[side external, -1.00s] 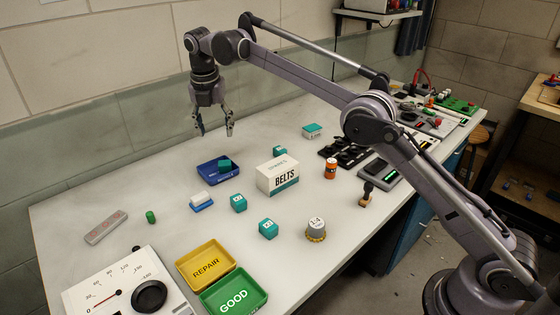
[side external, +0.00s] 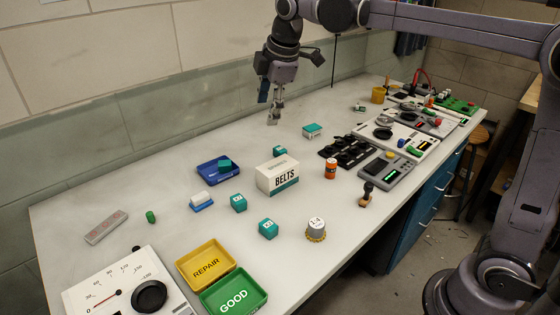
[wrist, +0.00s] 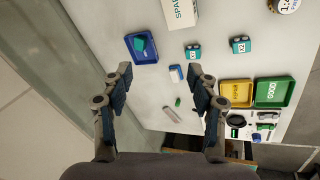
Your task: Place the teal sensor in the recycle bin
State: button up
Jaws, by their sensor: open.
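A blue tray (side external: 207,174) lies at the back left of the bench, its label too small to read. A teal block (side external: 225,164) rests in it; the tray (wrist: 132,58) and block (wrist: 140,44) also show in the wrist view. Two teal cubes with white labels, one (side external: 238,203) and another (side external: 268,228), stand in front. I cannot tell which teal piece is the sensor. My gripper (side external: 272,121) is above the back of the bench, right of the tray. Its fingers (wrist: 160,82) are apart and empty.
The yellow REPAIR tray (side external: 184,266) and green GOOD tray (side external: 262,300) are at the front left. An orange canister (side external: 330,169) and black racks (side external: 347,152) sit to the right. The bench behind the blue tray is clear.

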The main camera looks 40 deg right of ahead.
jog(key=s+d+f+m+t, duration=0.1)
jog(key=s+d+f+m, duration=0.1)
jog(key=s+f+m, duration=0.4)
jog(key=s+d+f+m+t, duration=0.2)
jog(key=s+f+m, duration=0.4)
jog(key=s, duration=0.9)
jog(key=shift+s+f+m, duration=0.2)
jog(key=shift+f+m, duration=0.05)
jog(key=shift+m, duration=0.65)
